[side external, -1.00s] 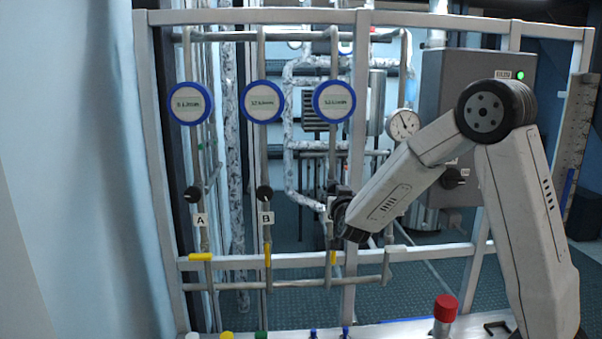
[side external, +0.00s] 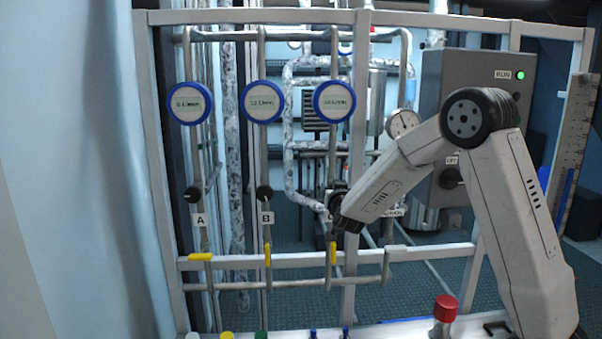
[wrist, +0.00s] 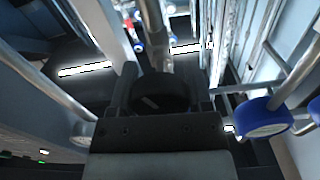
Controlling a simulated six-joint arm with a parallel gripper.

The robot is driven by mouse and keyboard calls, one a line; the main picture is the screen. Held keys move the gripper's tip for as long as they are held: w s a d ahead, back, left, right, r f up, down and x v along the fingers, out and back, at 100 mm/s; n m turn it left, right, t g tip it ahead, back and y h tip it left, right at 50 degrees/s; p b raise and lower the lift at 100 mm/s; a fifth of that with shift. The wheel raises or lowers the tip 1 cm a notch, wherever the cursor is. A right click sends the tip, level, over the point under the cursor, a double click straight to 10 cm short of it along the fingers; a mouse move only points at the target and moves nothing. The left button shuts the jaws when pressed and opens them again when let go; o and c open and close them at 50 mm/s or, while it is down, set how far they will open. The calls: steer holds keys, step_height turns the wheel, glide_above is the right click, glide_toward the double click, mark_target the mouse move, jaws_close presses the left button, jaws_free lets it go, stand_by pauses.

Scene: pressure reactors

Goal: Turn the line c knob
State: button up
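A round black knob (wrist: 160,92) with a pale mark lies between the two fingers of my gripper (wrist: 163,88) in the wrist view. It is on the third vertical pipe, right of lines A and B. The line A knob (side external: 193,194) and the line B knob (side external: 264,192) are black and stand free to the left.
Blue-rimmed gauges (side external: 334,101) sit above the lines. Yellow handles (side external: 333,253) are below the knobs. A grey box (side external: 440,120) with a green light stands behind my arm. A red-capped item (side external: 445,309) stands on the front bench. Metal frame rails (side external: 300,260) surround the pipes.

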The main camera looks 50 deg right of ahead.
steer(key=c, duration=0.3)
steer(key=shift+c, duration=0.2)
steer(key=shift+m, duration=0.6)
steer(key=o, duration=1.3)
steer(key=shift+v, duration=3.9)
steer(key=shift+a, duration=0.1)
